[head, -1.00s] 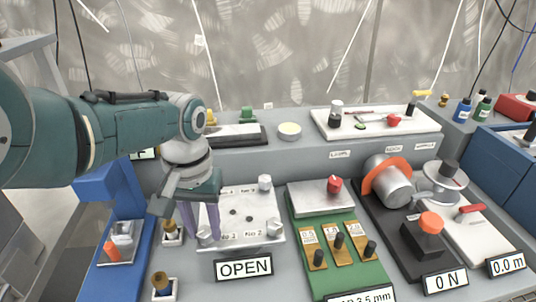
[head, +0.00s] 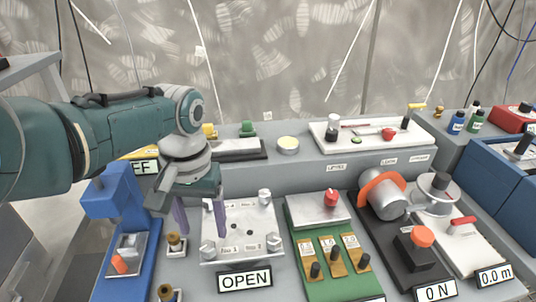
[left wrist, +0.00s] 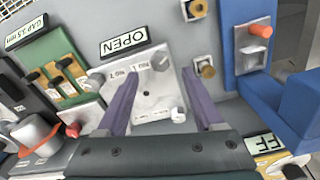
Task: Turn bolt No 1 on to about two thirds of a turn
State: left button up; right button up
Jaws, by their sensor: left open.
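A pale metal plate (head: 238,222) on the grey bench carries light grey bolts near its corners. One bolt (head: 208,249) is at its near left, one (head: 274,241) at its near right and one (head: 265,196) at its far right. The far left corner is behind my gripper. My left gripper (head: 200,220) is open and empty over the plate's left edge. In the left wrist view, a bolt (left wrist: 160,62) shows between its purple fingertips, apart from both.
An OPEN sign (head: 244,280) stands before the plate. A brass knob (head: 175,243) sits just left of it, near one finger. A blue stand (head: 120,225) is further left. A green panel (head: 325,285) with brass sliders is to the right.

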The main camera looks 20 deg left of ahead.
aim_at(207, 245)
pick_arm(q)
notch_tip(207, 245, up, 5)
jog(key=shift+f+p, duration=0.15)
jog(key=shift+p, duration=0.65)
pick_arm(e)
notch_tip(207, 245, up, 3)
jog(key=shift+f, duration=0.1)
jog(key=shift+d, duration=0.1)
